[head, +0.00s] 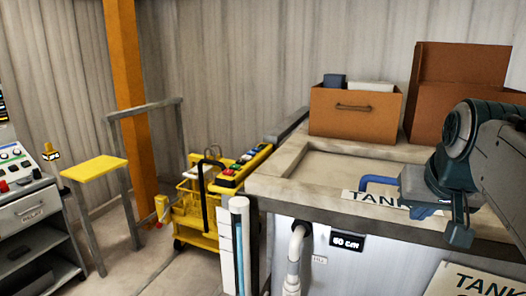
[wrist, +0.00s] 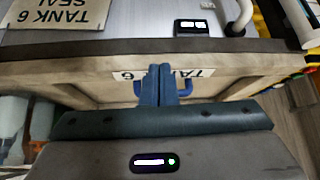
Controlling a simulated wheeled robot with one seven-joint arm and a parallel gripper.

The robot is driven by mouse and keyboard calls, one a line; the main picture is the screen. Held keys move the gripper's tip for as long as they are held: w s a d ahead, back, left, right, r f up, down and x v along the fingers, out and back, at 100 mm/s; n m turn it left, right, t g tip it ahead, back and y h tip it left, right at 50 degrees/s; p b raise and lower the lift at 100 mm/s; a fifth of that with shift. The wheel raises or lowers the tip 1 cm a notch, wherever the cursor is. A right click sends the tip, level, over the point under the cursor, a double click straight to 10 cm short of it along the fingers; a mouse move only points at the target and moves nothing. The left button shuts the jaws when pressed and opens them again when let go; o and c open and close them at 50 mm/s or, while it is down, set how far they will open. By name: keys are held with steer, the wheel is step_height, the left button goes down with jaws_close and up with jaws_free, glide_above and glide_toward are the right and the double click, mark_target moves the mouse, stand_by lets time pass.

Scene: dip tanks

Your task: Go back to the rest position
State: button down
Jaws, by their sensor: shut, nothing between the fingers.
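My gripper (head: 425,211) is over the right part of the tank top in the head view, partly hidden by my own arm. In the wrist view its two blue fingers (wrist: 157,85) are together with nothing between them. A blue handle (head: 378,180) stands on the tank lid, just left of my gripper. In the wrist view the handle (wrist: 187,88) shows on both sides of the fingers. I cannot tell whether they touch it. The lid label (head: 360,197) is partly covered.
The tank rim (head: 300,192) runs along the front. An open brown box (head: 355,112) and a taller brown box (head: 463,85) stand behind. A yellow cart (head: 195,215), a yellow-topped stand (head: 95,168) and an orange post (head: 128,90) are left. Floor between the stand and cart is partly clear.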

steer(key=s+a+f+n+g+y+p, duration=0.1)
steer(key=s+a+f+g+p, duration=0.1)
steer(key=a+f, duration=0.4)
steer(key=s+a+f+n+g+p, duration=0.2)
steer(key=s+a+f+p, duration=0.3)
steer(key=a+f, duration=0.1)
steer(key=shift+s+f+y+p, duration=0.3)
steer(key=shift+s+f+y, duration=0.1)
steer(key=shift+f, duration=0.35)
steer(key=shift+a, duration=0.1)
